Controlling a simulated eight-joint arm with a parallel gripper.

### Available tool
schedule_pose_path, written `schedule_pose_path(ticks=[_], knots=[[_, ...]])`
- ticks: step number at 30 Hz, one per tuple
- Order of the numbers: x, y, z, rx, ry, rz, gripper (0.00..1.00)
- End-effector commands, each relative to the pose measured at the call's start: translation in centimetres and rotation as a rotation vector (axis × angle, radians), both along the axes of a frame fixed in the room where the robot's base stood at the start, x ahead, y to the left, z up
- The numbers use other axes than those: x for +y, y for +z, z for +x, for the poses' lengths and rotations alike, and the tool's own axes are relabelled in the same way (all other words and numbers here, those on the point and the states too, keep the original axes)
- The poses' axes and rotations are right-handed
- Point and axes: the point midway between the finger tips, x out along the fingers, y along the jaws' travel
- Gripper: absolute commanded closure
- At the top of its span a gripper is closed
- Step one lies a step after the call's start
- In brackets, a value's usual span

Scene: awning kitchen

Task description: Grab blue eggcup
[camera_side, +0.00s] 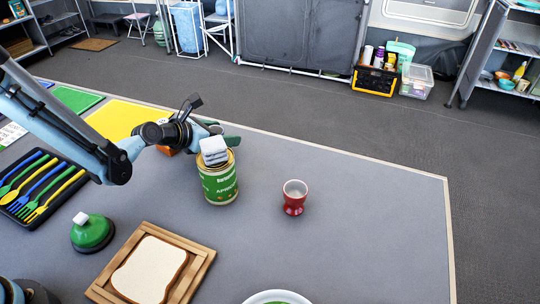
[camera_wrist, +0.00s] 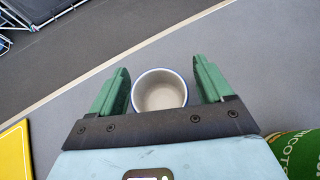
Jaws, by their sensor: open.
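In the wrist view a round cup with a blue rim and pale inside, the blue eggcup (camera_wrist: 160,91), sits between the two green fingers of my gripper (camera_wrist: 161,66). The fingers are apart, one on each side of the cup, with a small gap on each side. In the side view my gripper (camera_side: 229,141) is behind the green tin, with a green finger showing. The blue eggcup cannot be made out there, hidden behind the tin and gripper.
A green tin (camera_side: 219,186) stands close to my gripper; its edge also shows in the wrist view (camera_wrist: 299,150). A red eggcup (camera_side: 294,198) stands right of it. A bread board (camera_side: 198,262), green-domed object (camera_side: 92,234) and cutlery tray (camera_side: 62,208) lie nearer. The table's right side is clear.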

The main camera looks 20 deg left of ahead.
Motion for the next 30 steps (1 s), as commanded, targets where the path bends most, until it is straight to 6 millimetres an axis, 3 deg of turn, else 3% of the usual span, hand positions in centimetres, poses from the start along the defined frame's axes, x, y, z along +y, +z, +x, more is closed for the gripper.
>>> schedule_pose_path(ticks=[6,17,30], knots=[[0.0,0.0,0.01,0.0,0.0,0.0,0.24],[0.02,0.02,0.0,0.0,0.0,0.0,0.77],[0.02,0.9,0.0,0.0,0.0,0.0,0.78]])
